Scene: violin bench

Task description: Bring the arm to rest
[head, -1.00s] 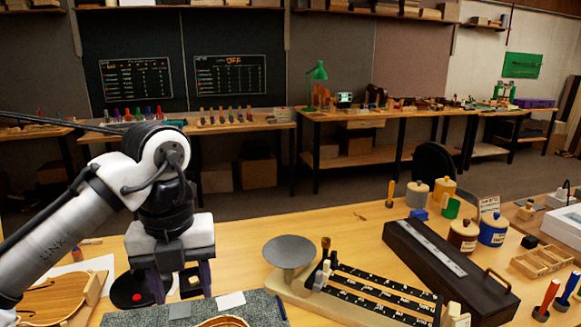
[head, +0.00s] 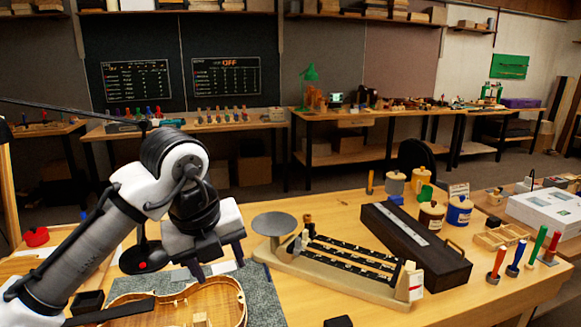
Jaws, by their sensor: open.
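My gripper (head: 219,268) is in the head view at lower left, on the end of my white and grey arm. I cannot tell how large the gap between the fingers and the mat is. My arm hides part of the bench behind it.
Right of my gripper stand a round grey pan (head: 273,224) and a long base with black slotted strips (head: 352,262). Beyond are a dark long case (head: 415,245), lidded jars (head: 459,210) and upright-handled tools (head: 516,258). The bench's front right is mostly clear.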

